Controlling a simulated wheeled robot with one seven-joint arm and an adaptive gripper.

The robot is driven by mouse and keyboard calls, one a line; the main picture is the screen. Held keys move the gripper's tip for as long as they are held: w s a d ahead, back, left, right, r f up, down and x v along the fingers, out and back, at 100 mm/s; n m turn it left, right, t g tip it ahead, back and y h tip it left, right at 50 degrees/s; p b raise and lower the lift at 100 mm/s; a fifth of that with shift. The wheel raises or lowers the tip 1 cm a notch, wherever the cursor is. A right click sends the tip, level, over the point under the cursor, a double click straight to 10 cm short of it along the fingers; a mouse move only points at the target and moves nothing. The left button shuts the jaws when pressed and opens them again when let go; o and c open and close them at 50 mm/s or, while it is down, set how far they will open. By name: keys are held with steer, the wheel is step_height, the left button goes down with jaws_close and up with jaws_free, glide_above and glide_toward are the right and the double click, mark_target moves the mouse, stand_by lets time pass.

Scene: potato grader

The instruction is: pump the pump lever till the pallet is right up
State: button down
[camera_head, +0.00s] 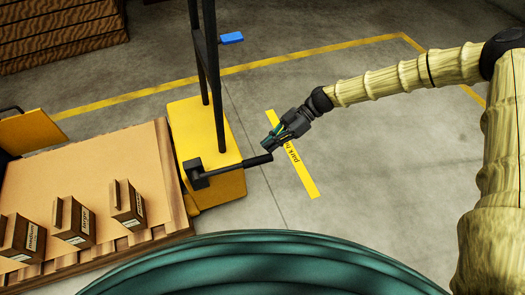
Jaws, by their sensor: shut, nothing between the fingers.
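The pump lever (235,166) is a black bar with a thick grip. It sticks out to the right from a black block on the yellow stacker (212,130), roughly level in the picture. My gripper (268,146) is shut and empty, with its fingertips right at the grip's outer end. I cannot tell whether they touch it. The wooden pallet (158,239) lies at the left of the stacker, with a flat tan top and labelled boxes (73,222) on it. How high it is off the floor is hard to tell from above.
A yellow floor strip (300,170) with lettering lies beneath my gripper. Stacked brown crates (60,30) stand at the upper left. The grey floor to the right is clear.

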steer(key=p+v, duration=0.1)
steer(key=v, duration=0.6)
steer(key=shift+f, duration=0.2)
stand_by(0.6)
steer(key=s+a+f+m+t+h, duration=0.1)
steer(key=s+a+f+m+h, duration=0.25)
steer(key=s+f+m, duration=0.9)
steer(key=s+d+f+m+t+h, duration=0.1)
steer(key=s+d+f+m+h, duration=0.25)
steer(key=s, duration=0.55)
steer(key=s+d+f+m+t+h, duration=0.1)
steer(key=s+d+f+m+t, duration=0.1)
steer(key=s+d+f, duration=0.6)
steer(key=s+d+r+m+t+h, duration=0.2)
steer(key=s+d+r+m, duration=0.2)
steer(key=s+d+r, duration=0.25)
step_height(320, 180, up, 28)
steer(key=p, duration=2.8)
steer(key=shift+w+r+p, duration=0.2)
steer(key=shift+w+p, duration=0.05)
steer(key=shift+p, duration=0.15)
